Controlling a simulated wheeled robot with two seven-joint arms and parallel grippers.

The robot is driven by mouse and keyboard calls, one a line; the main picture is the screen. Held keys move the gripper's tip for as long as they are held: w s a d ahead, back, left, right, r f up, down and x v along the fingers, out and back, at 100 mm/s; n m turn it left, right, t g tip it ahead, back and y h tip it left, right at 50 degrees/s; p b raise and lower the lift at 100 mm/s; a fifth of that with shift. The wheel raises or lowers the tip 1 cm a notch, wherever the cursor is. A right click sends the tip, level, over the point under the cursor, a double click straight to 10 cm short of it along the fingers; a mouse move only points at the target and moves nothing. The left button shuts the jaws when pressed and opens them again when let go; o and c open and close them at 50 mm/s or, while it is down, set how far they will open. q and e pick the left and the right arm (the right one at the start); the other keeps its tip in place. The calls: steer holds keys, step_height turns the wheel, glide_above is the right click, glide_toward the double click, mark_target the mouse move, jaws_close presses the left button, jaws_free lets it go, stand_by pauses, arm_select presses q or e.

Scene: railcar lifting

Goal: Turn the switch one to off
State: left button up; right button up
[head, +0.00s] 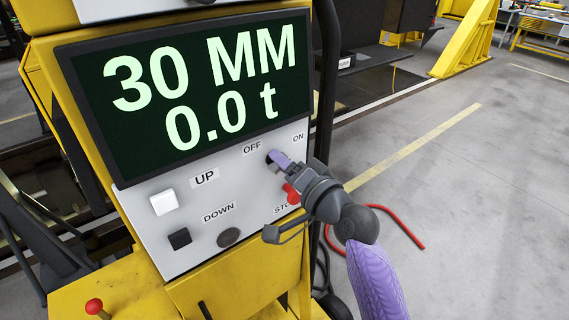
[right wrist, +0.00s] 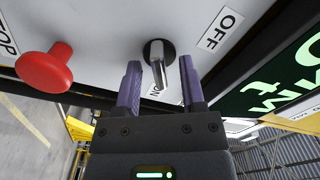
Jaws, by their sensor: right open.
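The switch (right wrist: 157,52) is a silver lever on a round black base in the pale panel. In the right wrist view its lever points towards the partly hidden ON label (right wrist: 158,88), with the OFF label (right wrist: 221,30) to its right. My right gripper (right wrist: 160,66) is open, with one purple finger on each side of the lever; I cannot tell whether either touches it. In the head view my right gripper (head: 281,162) is at the panel below the OFF label (head: 252,147) and largely covers the switch. My left gripper is not in view.
A red STOP button (right wrist: 45,67) is close to the switch. The panel also has a white UP button (head: 163,202), a black button (head: 180,238) and a dark round knob (head: 229,237). The display (head: 190,90) above reads 30 MM and 0.0 t. A red hose (head: 403,228) lies on the floor.

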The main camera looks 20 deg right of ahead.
steer(key=shift+c, duration=0.4)
jaws_close()
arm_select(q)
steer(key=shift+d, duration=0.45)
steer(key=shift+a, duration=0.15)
